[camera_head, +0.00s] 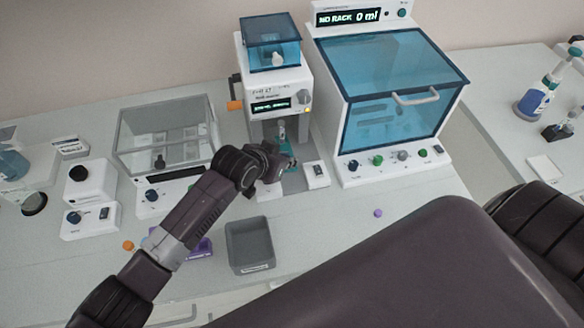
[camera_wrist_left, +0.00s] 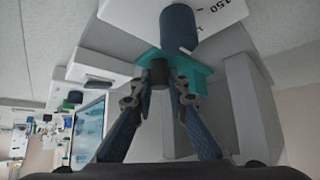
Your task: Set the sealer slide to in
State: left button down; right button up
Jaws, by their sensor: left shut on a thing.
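The sealer (camera_head: 258,78) is the white machine at the back middle, with a blue clear hood, a small lit display and an orange handle on its left side. Its slide (camera_wrist_left: 196,75) is a teal plate low at the machine's front. A sliver of teal also shows beside my gripper in the head view. My left gripper (camera_wrist_left: 159,88) is at the slide, its fingers shut on the slide's dark knob (camera_wrist_left: 158,71). A dark blue cylinder (camera_wrist_left: 180,27) sits just above the slide. The gripper and arm partly hide the slide in the head view. My right gripper is out of view.
A blue-windowed cabinet (camera_head: 395,85) stands close right of the sealer. A clear-lidded box (camera_head: 160,125) stands to the left. A grey bin (camera_head: 249,243), a purple cap (camera_head: 378,213) and an orange cap (camera_head: 128,246) are at the front. Counter right of the bin is mostly clear.

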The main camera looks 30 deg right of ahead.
aim_at(284, 144)
pick_arm(q)
jog(key=shift+w+d+f+b, duration=0.1)
jog(key=shift+w+f+b, duration=0.05)
jog(key=shift+w+b, duration=0.3)
jog(key=shift+w+d+f+b, duration=0.1)
jog(key=shift+w+b, duration=0.15)
jog(key=shift+w, duration=0.3)
jog(key=shift+w+d+b, duration=0.2)
jog(key=shift+w+b, duration=0.45)
jog(key=shift+w, duration=0.15)
jog(key=shift+w+d+r+b, duration=0.1)
jog(key=shift+w+d+b, duration=0.1)
jog(key=shift+w+b, duration=0.35)
jog(key=shift+w+r, duration=0.2)
jog(key=c, duration=2.2)
grip_release()
jog(key=shift+o, duration=0.4)
jog(key=shift+w, duration=0.15)
jog(key=shift+f, duration=0.1)
